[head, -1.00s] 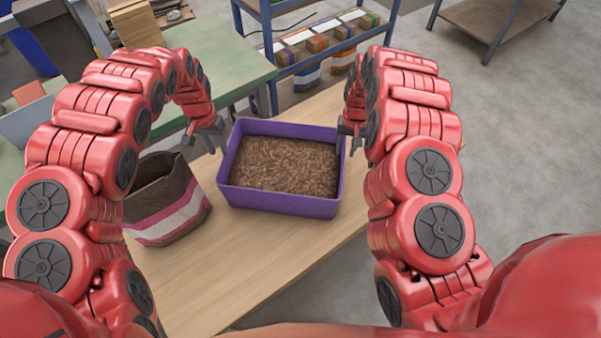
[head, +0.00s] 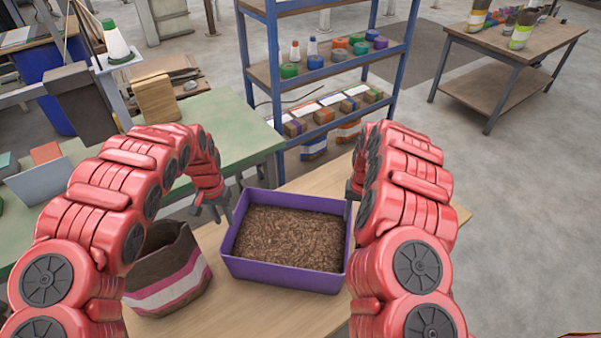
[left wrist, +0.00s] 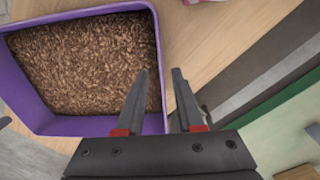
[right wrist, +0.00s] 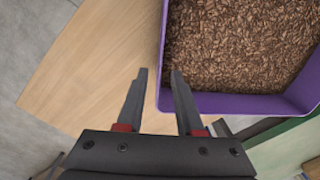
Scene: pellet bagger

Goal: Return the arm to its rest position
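The purple bin (head: 290,275), full of brown pellets (head: 290,238), sits on the wooden table. It also shows in the left wrist view (left wrist: 70,125) and the right wrist view (right wrist: 235,104). My left gripper (head: 214,210) is by the bin's far left corner. Its fingers (left wrist: 162,72) are apart with nothing clamped between them; a bin wall passes behind the gap. My right gripper (head: 351,192) is by the far right corner, partly hidden by its arm. Its fingers (right wrist: 159,72) are also apart, with a bin wall showing behind the gap. Whether either touches the bin is unclear.
An open brown bag with white and pink bands (head: 170,285) stands left of the bin, close to my left arm. A green table (head: 225,130) lies behind it. A blue shelf rack (head: 320,75) stands at the back. Floor is free at right.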

